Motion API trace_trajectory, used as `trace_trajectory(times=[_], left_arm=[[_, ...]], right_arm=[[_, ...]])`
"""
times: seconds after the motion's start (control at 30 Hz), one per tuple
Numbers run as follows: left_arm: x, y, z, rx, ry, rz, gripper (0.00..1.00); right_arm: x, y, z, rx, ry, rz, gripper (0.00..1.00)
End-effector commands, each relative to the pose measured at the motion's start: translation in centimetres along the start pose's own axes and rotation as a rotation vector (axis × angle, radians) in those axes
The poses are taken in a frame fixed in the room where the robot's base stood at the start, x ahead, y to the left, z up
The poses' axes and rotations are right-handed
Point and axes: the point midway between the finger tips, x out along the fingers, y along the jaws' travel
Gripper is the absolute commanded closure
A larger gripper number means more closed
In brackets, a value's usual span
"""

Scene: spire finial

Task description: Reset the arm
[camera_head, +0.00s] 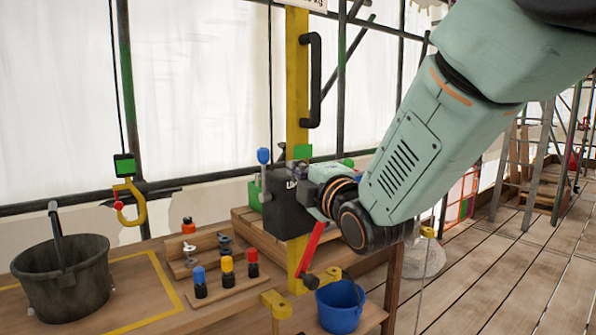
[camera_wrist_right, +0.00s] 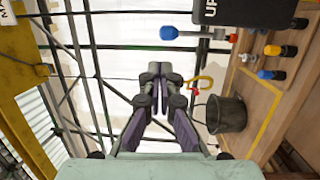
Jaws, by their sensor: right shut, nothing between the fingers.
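My right arm (camera_head: 420,150) reaches in from the upper right in the head view, its wrist beside the dark control box (camera_head: 282,205). My right gripper (camera_wrist_right: 157,90) shows in the wrist view, with its dark fingers together and nothing between them. In the head view its fingers are mostly hidden or hard to separate from the dark box. The box carries a blue-topped knob (camera_head: 263,156) and part of its lettering shows; it is also at the top right of the wrist view (camera_wrist_right: 236,12). A red lever (camera_head: 311,249) slants below my wrist. My left gripper is not in view.
A yellow post (camera_head: 297,90) with a black handle (camera_head: 315,80) rises behind the box. On the bench are a dark bucket (camera_head: 65,285), several coloured pegs in a wooden rack (camera_head: 228,291), and a yellow-taped area (camera_head: 150,300). A blue bucket (camera_head: 340,310) is at the front. Scaffold poles stand behind.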

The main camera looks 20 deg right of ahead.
Motion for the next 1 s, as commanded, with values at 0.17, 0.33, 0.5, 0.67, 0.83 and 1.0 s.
trace_trajectory(times=[0.17, 0.33, 0.5, 0.67, 0.83, 1.0], left_arm=[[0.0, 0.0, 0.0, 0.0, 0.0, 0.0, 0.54], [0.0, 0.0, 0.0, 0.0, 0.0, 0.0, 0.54], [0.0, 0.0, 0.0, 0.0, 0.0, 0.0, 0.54], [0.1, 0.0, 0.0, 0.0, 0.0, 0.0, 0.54], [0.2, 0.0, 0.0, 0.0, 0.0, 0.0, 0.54], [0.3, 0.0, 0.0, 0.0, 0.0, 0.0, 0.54]], right_arm=[[0.0, 0.0, 0.0, 0.001, 0.0, 0.0, 1.0], [0.0, -0.2, 0.1, 0.118, -0.004, -0.011, 1.0], [-1.2, -3.4, 0.8, 0.47, -0.063, -0.1, 1.0], [-4.2, -12.7, 1.8, 0.837, -0.215, -0.281, 1.0], [-9.2, -22.8, 2.2, 1.107, -0.422, -0.458, 1.0], [-15.9, -31.7, 2.1, 1.292, -0.66, -0.613, 1.0]])
